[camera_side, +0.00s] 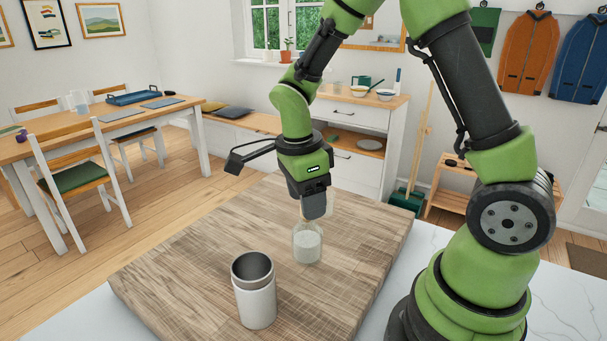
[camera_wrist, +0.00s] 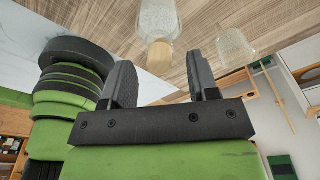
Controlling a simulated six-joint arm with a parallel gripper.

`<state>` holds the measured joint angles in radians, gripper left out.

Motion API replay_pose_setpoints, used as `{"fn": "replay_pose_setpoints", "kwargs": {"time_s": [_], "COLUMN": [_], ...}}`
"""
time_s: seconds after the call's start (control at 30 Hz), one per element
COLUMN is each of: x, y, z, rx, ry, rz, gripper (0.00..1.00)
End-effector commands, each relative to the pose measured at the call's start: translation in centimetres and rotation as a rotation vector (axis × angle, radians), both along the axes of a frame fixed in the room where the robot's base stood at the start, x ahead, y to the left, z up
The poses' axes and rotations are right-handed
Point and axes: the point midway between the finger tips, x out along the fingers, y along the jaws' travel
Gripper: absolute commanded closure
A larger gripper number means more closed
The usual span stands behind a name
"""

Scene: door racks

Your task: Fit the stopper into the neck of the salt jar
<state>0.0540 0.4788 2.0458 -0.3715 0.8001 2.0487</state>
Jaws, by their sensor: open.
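The salt jar (camera_side: 307,243), clear glass with white salt inside, stands upright on the wooden board directly below my gripper (camera_side: 313,212). In the wrist view the jar (camera_wrist: 158,18) shows at the top, with the pale wooden stopper (camera_wrist: 159,58) at its neck. The stopper looks in line with the neck, but I cannot tell how deep it sits. My gripper (camera_wrist: 160,65) is open, with its fingers apart on either side of the stopper in that view. In the side view the gripper hides the stopper and the jar's mouth.
A second glass vessel (camera_wrist: 235,46) stands close by, mostly behind my gripper in the side view. A white canister (camera_side: 256,303) with an open metal rim stands nearer the side camera. The left part of the wooden board (camera_side: 190,265) is clear.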

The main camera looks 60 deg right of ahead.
Motion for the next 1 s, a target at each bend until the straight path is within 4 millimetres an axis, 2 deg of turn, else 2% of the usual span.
{"fn": "replay_pose_setpoints", "kwargs": {"time_s": [0.2, 0.4, 0.57, 0.87, 1.0], "x": [0.4, 0.6, 0.6, 0.5, 0.0], "y": [0.4, 0.7, 0.9, 0.8, 1.1], "z": [4.4, 7.2, 8.2, 8.2, 9.0], "rx": [0.0, 0.0, 0.001, 0.001, 0.018], "ry": [-0.009, -0.005, -0.002, 0.0, -0.025], "rz": [0.001, 0.001, 0.001, 0.001, 0.077], "gripper": [0.45, 0.45, 0.45, 0.45, 0.45]}}
